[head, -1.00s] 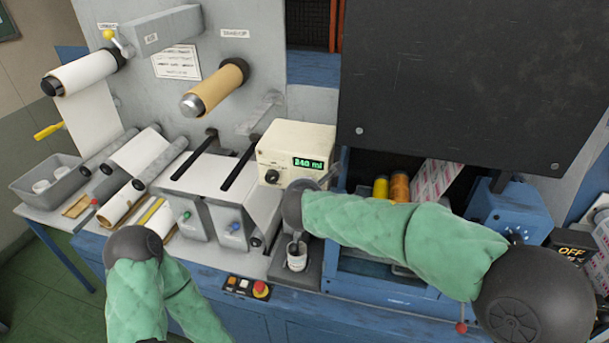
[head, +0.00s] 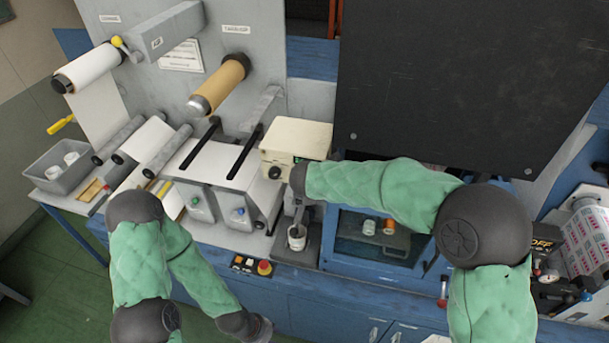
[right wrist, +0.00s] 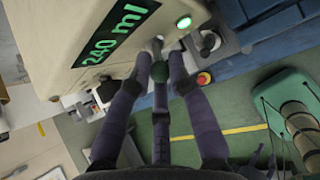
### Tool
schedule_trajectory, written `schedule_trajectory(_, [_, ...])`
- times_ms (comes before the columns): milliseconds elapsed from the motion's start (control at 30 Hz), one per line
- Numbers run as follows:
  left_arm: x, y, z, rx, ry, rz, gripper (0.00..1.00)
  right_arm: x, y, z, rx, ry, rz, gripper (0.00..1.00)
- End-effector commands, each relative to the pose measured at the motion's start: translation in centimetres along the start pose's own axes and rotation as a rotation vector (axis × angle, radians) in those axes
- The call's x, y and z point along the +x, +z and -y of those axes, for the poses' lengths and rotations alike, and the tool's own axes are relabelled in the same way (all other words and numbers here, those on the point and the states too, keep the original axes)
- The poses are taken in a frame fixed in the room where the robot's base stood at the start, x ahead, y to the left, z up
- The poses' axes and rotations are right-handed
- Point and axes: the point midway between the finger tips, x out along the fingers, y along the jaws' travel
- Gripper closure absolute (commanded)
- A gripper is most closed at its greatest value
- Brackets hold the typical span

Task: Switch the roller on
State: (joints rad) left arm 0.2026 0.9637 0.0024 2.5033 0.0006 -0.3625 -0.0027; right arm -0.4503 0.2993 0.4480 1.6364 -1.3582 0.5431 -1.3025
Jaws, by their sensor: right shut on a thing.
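The brown take-up roller (head: 220,86) and a white paper roll (head: 95,68) sit on the grey upright panel. A small control strip (head: 250,265) with buttons and a red knob is on the bench's front edge; it also shows in the right wrist view (right wrist: 204,78). My right gripper (right wrist: 160,62) is shut on a small metal part under the cream box (head: 296,138), whose display reads 240 ml. The arm mostly hides this in the head view. A lit green button (right wrist: 184,22) is beside the display. My left gripper (head: 262,328) is low before the cabinet; its fingers are unclear.
A cup (head: 297,238) stands below the cream box. A large dark panel (head: 440,80) overhangs the right side. A lever with a red knob (head: 444,280) is at the cabinet's right.

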Motion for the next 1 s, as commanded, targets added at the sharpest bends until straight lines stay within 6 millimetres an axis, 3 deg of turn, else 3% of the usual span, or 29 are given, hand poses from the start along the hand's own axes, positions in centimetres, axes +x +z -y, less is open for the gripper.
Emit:
schedule_trajectory(500, [-0.31, 0.02, -0.11, 0.000, 0.000, 0.000, 0.60, -0.09, 0.33, -0.08, 0.004, 0.001, -0.002, 1.00])
schedule_trajectory(533, [-0.31, 0.02, -0.11, 0.000, 0.000, 0.000, 0.60, -0.09, 0.34, -0.08, 0.004, 0.001, -0.002, 0.75])
schedule_trajectory(600, [-0.31, 0.02, -0.11, 0.000, 0.000, 0.000, 0.60, -0.09, 0.31, -0.07, 0.004, 0.001, -0.003, 0.57])
schedule_trajectory(1000, [-0.15, 0.00, -0.05, 0.000, 0.000, 0.000, 0.60, 0.01, 0.10, -0.01, 0.002, 0.000, -0.003, 0.57])
